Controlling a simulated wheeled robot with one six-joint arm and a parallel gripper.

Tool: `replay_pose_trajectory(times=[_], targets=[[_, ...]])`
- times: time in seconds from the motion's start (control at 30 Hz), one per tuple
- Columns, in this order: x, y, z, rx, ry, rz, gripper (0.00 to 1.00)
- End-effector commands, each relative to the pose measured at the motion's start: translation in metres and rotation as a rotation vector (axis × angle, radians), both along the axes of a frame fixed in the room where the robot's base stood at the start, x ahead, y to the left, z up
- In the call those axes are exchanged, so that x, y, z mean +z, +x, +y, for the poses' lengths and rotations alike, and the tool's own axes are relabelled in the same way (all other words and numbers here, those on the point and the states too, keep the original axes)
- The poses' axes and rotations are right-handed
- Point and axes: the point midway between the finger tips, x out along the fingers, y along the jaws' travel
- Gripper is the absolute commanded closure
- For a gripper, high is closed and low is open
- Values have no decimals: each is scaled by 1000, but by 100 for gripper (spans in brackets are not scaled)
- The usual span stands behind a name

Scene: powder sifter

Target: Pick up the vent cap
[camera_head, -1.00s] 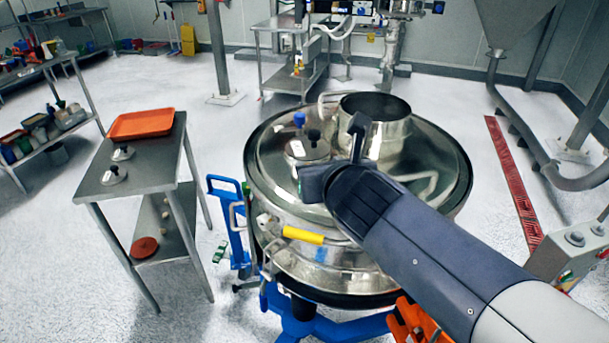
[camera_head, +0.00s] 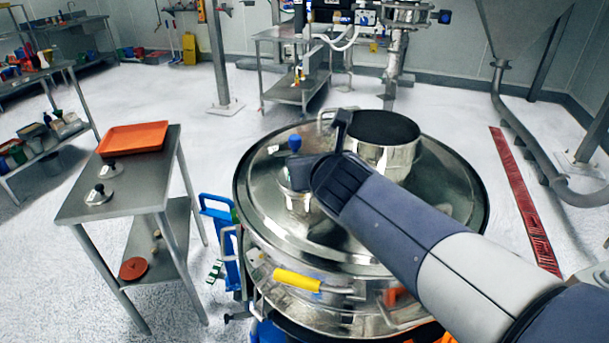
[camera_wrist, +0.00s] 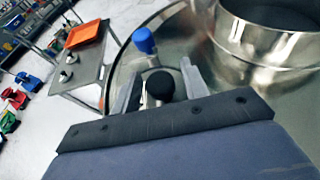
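The vent cap (camera_head: 298,203) is a small silver disc on the lid of the round steel sifter (camera_head: 262,245). In the wrist view, a black knob (camera_wrist: 160,85), which looks like the cap's, stands between the two fingers of my gripper (camera_wrist: 161,72). The fingers look parted, with a small gap on each side of the knob. In the head view, my gripper (camera_head: 316,150) is over the lid and hides the knob and part of the cap. I cannot tell whether a finger touches the cap.
A blue-topped fitting (camera_head: 295,142) stands just behind the cap. A wide steel collar (camera_head: 385,150) rises behind and right of my gripper. On the left, a steel table (camera_head: 85,212) holds an orange tray (camera_head: 133,138) and two black-knobbed discs (camera_head: 98,194). The yellow-gripped handle (camera_head: 297,279) is in front.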

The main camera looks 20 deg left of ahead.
Motion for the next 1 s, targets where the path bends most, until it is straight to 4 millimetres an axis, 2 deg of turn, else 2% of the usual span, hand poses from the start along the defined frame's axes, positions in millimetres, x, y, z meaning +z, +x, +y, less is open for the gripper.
replay_pose_trajectory(times=[0.07,0.5,0.77,0.87,1.0], targets=[[0,0,0,0,0,0,64],[0,0,0,0,0,0,100],[3,0,0,0,1,-1,100],[12,0,0,0,1,-2,100],[33,0,0,0,2,-2,100]])
